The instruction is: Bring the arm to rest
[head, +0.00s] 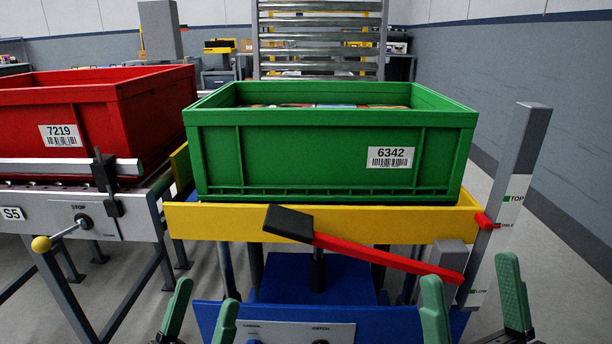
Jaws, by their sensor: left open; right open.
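A red lever arm (385,257) with a black grip (288,223) slants across the front of the yellow lift platform (230,222). Its black end is at the upper left, and its right end meets a grey block (449,256) beside an upright grey post (520,150). My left gripper (206,294) is open at the bottom of the head view, below and left of the black grip. My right gripper (468,270) is open at the lower right, its fingers either side of the lever's right end in the picture; contact cannot be told. Both look empty.
A green crate (330,155) labelled 6342 stands on the platform, with items inside. A red crate (90,110) labelled 7219 sits on the left conveyor, which has a STOP lever with a yellow knob (41,244). The post bears a red pointer (484,221) below TOP.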

